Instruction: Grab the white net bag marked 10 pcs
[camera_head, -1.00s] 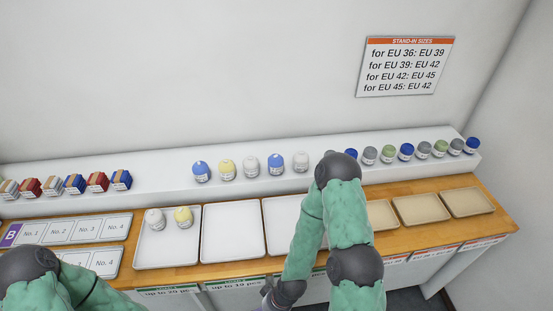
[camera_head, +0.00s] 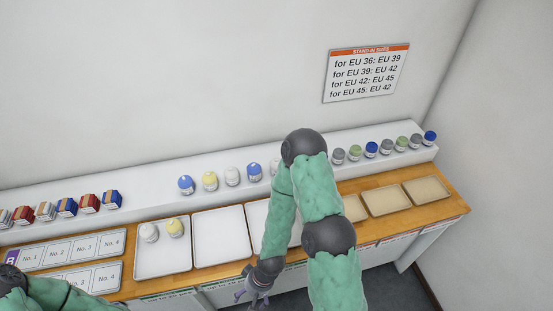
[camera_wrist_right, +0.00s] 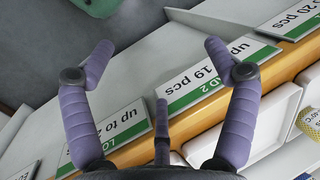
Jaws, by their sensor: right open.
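On the raised white shelf in the head view stands a white net bag (camera_head: 232,176), between a yellow one (camera_head: 209,181) and a blue one (camera_head: 254,172). Another white bag (camera_head: 149,232) lies in the left tray (camera_head: 163,262) beside a yellow bag (camera_head: 175,228). The bags' piece counts are too small to read. My right gripper (camera_head: 253,297) is open and empty, low in front of the table edge, well apart from the bags. Its spread fingers also show in the wrist view (camera_wrist_right: 160,50). My left arm shows at bottom left; its gripper is out of view.
Empty white tray (camera_head: 222,238) and beige trays (camera_head: 386,200) line the wooden table. My right arm covers part of the shelf and table. In the wrist view, a label reading up to 19 pcs (camera_wrist_right: 195,80) lies behind the fingers. A sign (camera_head: 366,73) hangs on the wall.

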